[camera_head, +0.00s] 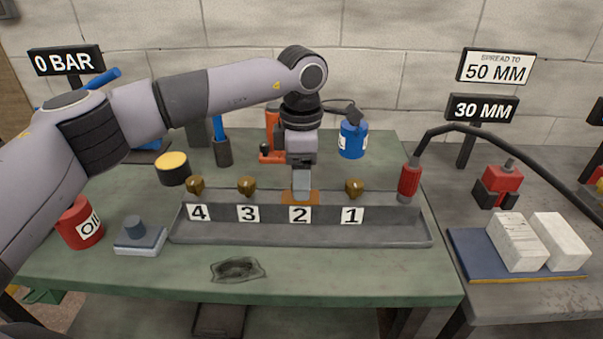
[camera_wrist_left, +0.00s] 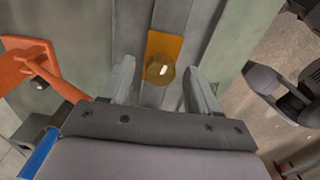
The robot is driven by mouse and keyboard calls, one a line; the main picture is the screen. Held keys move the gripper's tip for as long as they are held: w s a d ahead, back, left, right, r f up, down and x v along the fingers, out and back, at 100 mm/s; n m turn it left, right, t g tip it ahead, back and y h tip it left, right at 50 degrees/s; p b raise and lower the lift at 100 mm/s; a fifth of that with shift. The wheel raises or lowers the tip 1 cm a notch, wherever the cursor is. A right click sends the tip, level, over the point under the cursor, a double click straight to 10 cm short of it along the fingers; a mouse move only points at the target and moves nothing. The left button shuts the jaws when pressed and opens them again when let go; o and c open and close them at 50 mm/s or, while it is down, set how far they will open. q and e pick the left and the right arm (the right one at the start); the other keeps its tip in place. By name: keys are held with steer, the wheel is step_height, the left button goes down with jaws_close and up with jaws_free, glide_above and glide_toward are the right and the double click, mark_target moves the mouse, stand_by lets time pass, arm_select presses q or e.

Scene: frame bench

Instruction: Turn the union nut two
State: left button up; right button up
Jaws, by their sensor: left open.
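The grey tray (camera_head: 290,238) on the green bench has numbered labels 4, 3, 2 and 1 from left to right. Brass nuts stand behind label 4 (camera_head: 195,185), label 3 (camera_head: 247,185) and label 1 (camera_head: 354,187). My left gripper (camera_head: 301,190) points down behind label 2 (camera_head: 300,215) and hides union nut two in the head view. In the left wrist view, the round brass nut two (camera_wrist_left: 160,70) sits on an orange-brown plate (camera_wrist_left: 165,45). My left gripper (camera_wrist_left: 161,76) is open, with one finger on each side of the nut; contact cannot be told.
A red-handled tool (camera_head: 409,181) with a black hose stands at the tray's right end. A blue can (camera_head: 352,139), an orange tool (camera_head: 273,135) and a yellow-topped tin (camera_head: 173,168) stand behind. A sign reads 0 BAR (camera_head: 68,61).

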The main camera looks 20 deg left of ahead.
arm_select(q)
steer(key=shift+r, duration=0.1)
step_height(320, 180, up, 7)
steer(key=shift+r, duration=0.1)
stand_by(0.3)
stand_by(0.3)
